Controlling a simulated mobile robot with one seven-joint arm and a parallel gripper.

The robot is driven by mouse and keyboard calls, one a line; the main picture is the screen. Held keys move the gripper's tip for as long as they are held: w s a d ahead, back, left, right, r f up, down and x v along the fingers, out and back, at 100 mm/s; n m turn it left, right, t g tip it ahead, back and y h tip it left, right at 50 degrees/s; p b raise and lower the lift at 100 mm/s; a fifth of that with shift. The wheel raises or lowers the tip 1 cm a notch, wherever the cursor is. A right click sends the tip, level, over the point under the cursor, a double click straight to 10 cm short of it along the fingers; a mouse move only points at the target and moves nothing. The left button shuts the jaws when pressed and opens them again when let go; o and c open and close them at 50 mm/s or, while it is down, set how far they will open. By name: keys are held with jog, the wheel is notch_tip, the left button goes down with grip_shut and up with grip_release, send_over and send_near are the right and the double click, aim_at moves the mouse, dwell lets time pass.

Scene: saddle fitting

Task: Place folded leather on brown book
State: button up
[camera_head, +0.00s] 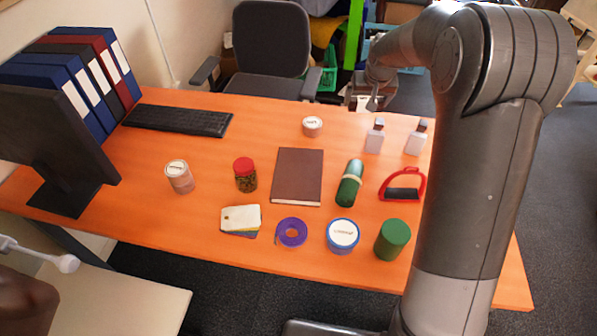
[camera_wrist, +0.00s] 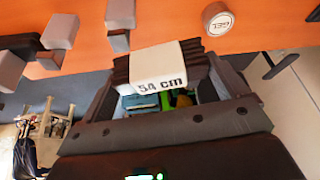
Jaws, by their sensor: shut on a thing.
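The folded leather (camera_wrist: 168,68) is a dark brown stack with a white band marked "54 cm", seen in the wrist view. My gripper (camera_wrist: 166,88) is shut on it, with a finger at each side. In the head view my gripper (camera_head: 372,92) is up beyond the far edge of the table, right of the chair; the leather is hard to make out there. The brown book (camera_head: 297,177) lies flat and closed at the middle of the table, its cover bare. It is nearer the head camera than my gripper and to the left.
Around the book stand a jar with a red lid (camera_head: 245,174), a green roll (camera_head: 349,183), a red stirrup (camera_head: 402,186), a purple strap coil (camera_head: 291,233), cards (camera_head: 240,218) and a small white-lidded jar (camera_head: 312,126).

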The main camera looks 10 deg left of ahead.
jog(key=s+a+n, duration=0.1)
jog(key=s+a, duration=0.2)
jog(key=s, duration=0.4)
jog(key=s+a+n, duration=0.1)
jog(key=s+a, duration=0.2)
jog(key=s, duration=0.4)
send_over(297, 168)
jog(key=s, duration=0.2)
jog(key=shift+y, duration=0.4)
jog(key=f, duration=1.2)
jog(key=shift+w+d+f, duration=0.25)
jog(key=shift+d+f, duration=0.15)
jog(key=shift+f, duration=2)
jog(key=shift+f, duration=0.2)
jog(key=o, duration=0.8)
jog(key=shift+c, duration=0.2)
jog(key=shift+o, duration=0.2)
